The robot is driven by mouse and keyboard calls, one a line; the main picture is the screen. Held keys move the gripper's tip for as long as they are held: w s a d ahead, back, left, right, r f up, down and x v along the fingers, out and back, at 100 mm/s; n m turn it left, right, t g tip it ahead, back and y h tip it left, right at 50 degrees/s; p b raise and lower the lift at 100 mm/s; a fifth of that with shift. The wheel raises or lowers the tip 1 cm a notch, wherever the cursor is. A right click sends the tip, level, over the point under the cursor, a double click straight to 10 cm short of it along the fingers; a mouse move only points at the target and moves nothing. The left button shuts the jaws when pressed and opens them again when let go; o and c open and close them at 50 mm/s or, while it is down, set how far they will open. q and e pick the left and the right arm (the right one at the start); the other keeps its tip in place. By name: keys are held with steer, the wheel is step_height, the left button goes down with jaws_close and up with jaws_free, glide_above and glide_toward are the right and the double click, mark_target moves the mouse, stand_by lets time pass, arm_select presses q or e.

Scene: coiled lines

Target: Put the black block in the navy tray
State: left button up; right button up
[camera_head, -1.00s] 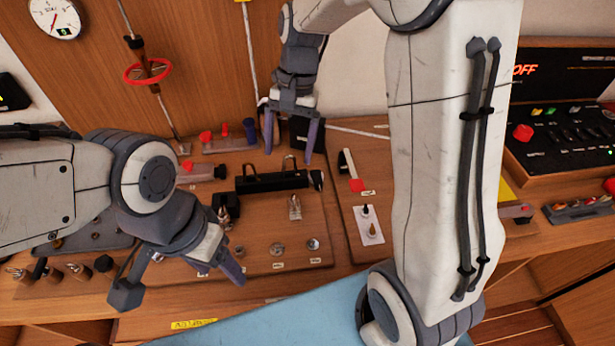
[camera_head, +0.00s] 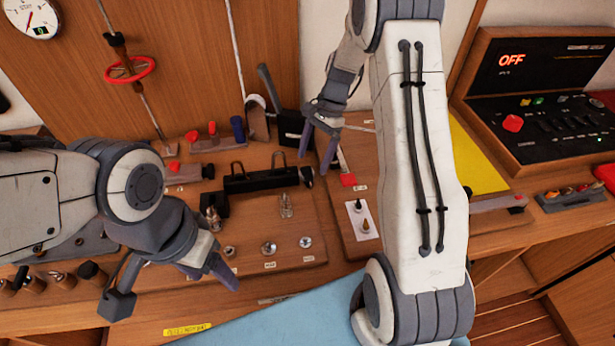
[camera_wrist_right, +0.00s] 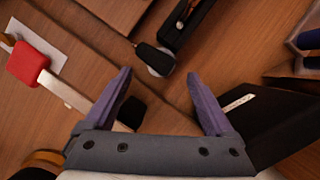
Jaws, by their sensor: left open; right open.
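A small black block (camera_wrist_right: 131,113) shows in the right wrist view, on the wooden surface between the fingers and nearer the left one, partly covered by it. My right gripper (camera_wrist_right: 159,80) is open and empty, apart from the block. In the head view my right gripper (camera_head: 314,160) hangs over the back of the bench, left of the red-ended switch; I cannot make out the small block there.
A larger black box (camera_head: 292,127) stands close behind my right gripper, and its side shows in the wrist view (camera_wrist_right: 275,120). A black rail (camera_head: 260,180), a red-ended switch (camera_head: 348,180) and a blue upright cylinder (camera_head: 238,130) stand nearby. A control panel (camera_head: 550,110) is at right.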

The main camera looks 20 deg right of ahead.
mark_target(310, 169)
steer(key=shift+x, duration=1.55)
jaws_close()
